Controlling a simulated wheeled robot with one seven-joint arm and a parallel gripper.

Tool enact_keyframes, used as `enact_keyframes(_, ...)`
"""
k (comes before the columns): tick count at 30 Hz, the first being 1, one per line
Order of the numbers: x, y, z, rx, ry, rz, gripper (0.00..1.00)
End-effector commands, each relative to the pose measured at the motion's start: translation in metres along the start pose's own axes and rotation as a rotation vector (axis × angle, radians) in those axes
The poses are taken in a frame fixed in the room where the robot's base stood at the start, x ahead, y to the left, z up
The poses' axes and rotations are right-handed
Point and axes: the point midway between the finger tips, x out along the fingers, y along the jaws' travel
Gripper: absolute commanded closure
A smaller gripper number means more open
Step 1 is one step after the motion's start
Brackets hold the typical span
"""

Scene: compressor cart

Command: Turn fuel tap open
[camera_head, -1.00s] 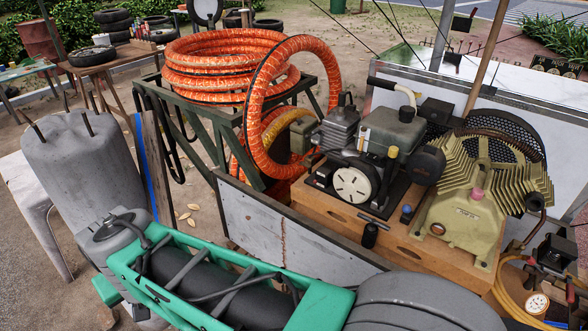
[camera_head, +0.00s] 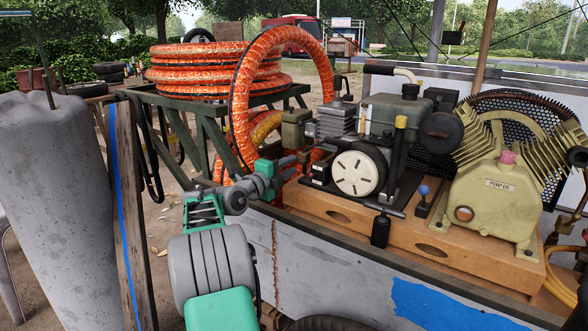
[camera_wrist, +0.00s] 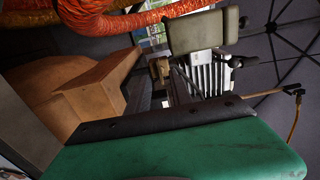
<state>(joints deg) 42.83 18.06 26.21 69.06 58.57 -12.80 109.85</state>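The small engine with a white fan disc (camera_head: 358,174) sits on a wooden base (camera_head: 440,240) on the cart, with a grey-green tank (camera_head: 393,116) on top. My gripper (camera_head: 290,166), with green fingers, is at the left side of the engine, below an olive box (camera_head: 296,130). I cannot tell whether it touches anything. In the wrist view, one green finger (camera_wrist: 190,150) with a dark edge fills the bottom. A small brass-coloured piece (camera_wrist: 160,70) lies beyond it, possibly the fuel tap; I cannot be sure. The second finger is not clear, and no held object shows.
Orange hose coils (camera_head: 215,72) lie on a green metal stand (camera_head: 205,125), with a loop hanging close behind my gripper. A yellow-green compressor pump (camera_head: 495,205) stands at the right. The cart's side panel (camera_head: 330,265) runs below. A grey cylinder (camera_head: 50,190) stands at the left.

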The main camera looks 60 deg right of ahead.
Motion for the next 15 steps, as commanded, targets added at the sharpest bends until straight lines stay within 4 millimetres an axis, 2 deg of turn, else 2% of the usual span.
enact_keyframes(3, 0.019, 0.001, 0.0, 0.0, 0.001, 0.001, 0.74)
enact_keyframes(6, 0.026, 0.0, 0.0, -0.001, -0.001, 0.001, 0.74)
enact_keyframes(13, 0.027, 0.0, 0.001, -0.001, -0.002, 0.002, 0.74)
enact_keyframes(15, 0.027, 0.0, 0.001, -0.002, -0.002, 0.002, 0.79)
